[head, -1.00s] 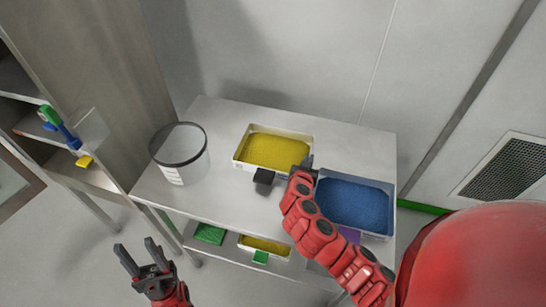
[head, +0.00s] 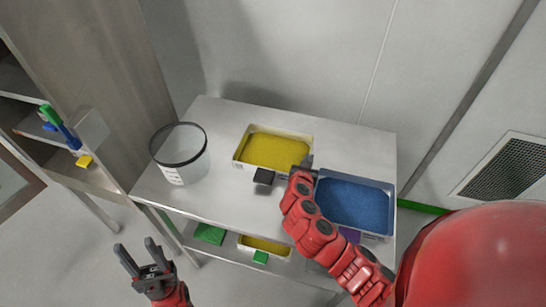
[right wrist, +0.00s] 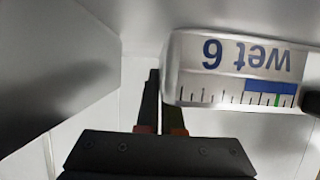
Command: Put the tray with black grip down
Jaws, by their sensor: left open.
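The white tray with yellow fill (head: 271,151) and a black grip (head: 264,176) at its front sits on the top of the steel table. My right gripper (head: 306,162) is at this tray's right end, beside the blue-filled tray, apart from the black grip. In the right wrist view its two dark fingers (right wrist: 158,85) lie together beside the tray's label (right wrist: 245,70), which reads "wet 6" upside down. A dark piece, likely the grip, shows at that view's right edge. My left gripper (head: 139,258) is open and empty, in front of the table.
A blue-filled tray (head: 355,203) stands at the right of the steel table (head: 225,190). A clear round tub (head: 180,155) with a dark rim stands at the left. The lower shelf holds another yellow-filled tray (head: 265,245) and a green item (head: 210,234). The tabletop's back right is bare.

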